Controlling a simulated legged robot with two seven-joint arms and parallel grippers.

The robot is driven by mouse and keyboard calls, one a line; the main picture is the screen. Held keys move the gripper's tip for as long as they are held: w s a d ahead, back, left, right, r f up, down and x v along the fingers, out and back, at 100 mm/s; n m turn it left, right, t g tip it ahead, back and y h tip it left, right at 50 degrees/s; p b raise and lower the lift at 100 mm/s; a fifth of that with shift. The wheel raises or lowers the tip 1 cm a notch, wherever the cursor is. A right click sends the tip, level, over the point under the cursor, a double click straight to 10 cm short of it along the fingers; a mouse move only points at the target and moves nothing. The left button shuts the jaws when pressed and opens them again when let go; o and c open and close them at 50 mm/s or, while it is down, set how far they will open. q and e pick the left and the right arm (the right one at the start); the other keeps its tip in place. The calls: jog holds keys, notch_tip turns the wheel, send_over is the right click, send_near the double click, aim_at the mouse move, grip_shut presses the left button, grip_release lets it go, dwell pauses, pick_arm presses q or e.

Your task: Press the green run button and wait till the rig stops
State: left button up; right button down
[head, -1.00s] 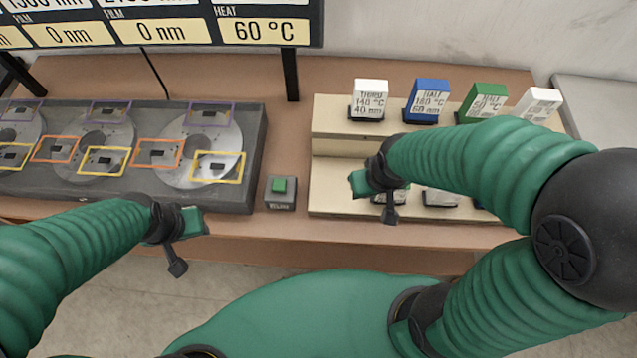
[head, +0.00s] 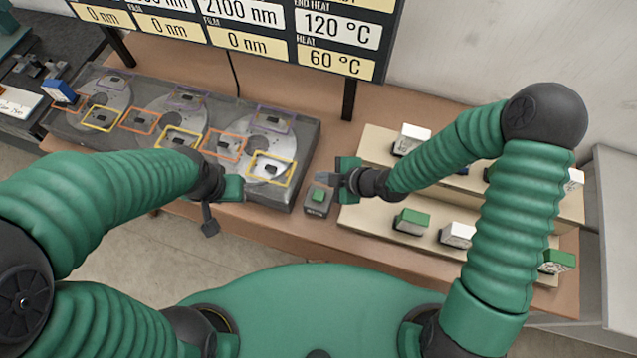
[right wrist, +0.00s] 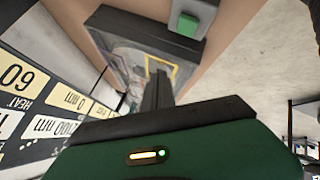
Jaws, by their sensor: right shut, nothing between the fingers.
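The green run button (head: 318,196) sits on a small grey box (head: 317,209) on the bench, just right of the rig (head: 303,158). My right gripper (head: 324,177) is shut and empty, its fingers pointing left just behind the button in the head view. In the right wrist view the button (right wrist: 187,25) is at the top, apart from the shut fingers (right wrist: 157,88). The rig is a dark grey base with three discs under coloured frames. My left gripper (head: 236,188) hangs at the rig's front edge; its finger gap is unclear.
A display board (head: 250,42) stands behind the rig and reads 0 nm several times and heat 60 °C. A stepped cream rack (head: 375,150) with white and green blocks is right of the button, partly behind my right arm. A blue block (head: 60,91) is far left.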

aim_at(321, 197)
pick_arm(q)
jog(key=shift+s+d, duration=0.1)
jog(key=shift+s, duration=0.25)
pick_arm(e)
jog(key=shift+s+a+r, duration=0.1)
jog(key=shift+s, duration=0.15)
